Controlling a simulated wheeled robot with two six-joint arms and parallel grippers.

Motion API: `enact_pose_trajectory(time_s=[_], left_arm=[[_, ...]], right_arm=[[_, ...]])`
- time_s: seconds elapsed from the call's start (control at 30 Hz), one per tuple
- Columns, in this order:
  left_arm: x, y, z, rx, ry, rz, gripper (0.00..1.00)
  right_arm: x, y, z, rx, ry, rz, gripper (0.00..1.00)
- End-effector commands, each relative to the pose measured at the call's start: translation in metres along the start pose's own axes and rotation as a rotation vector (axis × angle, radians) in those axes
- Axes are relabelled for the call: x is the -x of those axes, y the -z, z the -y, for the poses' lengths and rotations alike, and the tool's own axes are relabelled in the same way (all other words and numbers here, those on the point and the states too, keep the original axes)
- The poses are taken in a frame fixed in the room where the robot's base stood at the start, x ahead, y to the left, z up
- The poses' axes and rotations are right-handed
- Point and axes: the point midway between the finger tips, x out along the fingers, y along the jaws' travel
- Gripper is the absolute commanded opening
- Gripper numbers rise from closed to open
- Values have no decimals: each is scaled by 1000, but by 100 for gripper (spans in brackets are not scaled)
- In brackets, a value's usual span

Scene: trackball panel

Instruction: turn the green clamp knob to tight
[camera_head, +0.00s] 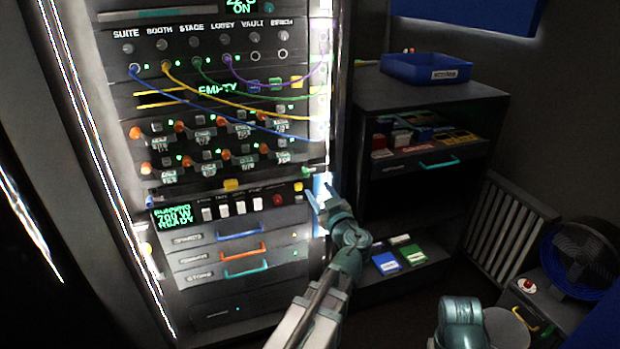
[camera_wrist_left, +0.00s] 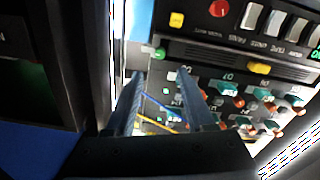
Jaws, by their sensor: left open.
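The green clamp knob (camera_head: 306,171) sits at the right edge of the lit rack, below the rows of orange-knobbed modules. It also shows in the left wrist view (camera_wrist_left: 160,54), at the left end of a dark slotted bar. My left gripper (camera_head: 318,188) is open and empty, just below and right of the knob in the head view. In the left wrist view its two fingers (camera_wrist_left: 160,74) are apart, and the knob appears just beyond their tips, roughly between them. No touch shows. The knob's setting is too small to read. My right gripper is not in view.
A yellow knob (camera_head: 231,185) and a red button (camera_head: 277,199) are on the rack nearby. Colored cables (camera_head: 250,111) hang across the rack above. A dark cabinet (camera_head: 425,98) with a blue tray (camera_head: 427,68) stands to the right.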

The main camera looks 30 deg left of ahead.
Motion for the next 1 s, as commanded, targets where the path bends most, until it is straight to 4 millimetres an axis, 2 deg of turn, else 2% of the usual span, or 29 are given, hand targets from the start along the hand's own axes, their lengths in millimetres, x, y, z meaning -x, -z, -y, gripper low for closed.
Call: enact_pose_trajectory(time_s=[0.03,0.1,0.4,0.6,0.93,1.0], left_arm=[[-14,0,-2,0,3,0,54],[-29,-1,-2,0,3,0,54],[-75,-1,-1,0,1,1,54],[-87,0,0,0,1,1,54],[-88,0,0,0,0,1,54],[-88,0,0,0,0,1,42]], right_arm=[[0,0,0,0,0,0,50],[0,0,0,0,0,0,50],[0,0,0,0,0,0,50],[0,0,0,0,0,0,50],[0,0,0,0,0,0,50],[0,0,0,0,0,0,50]])
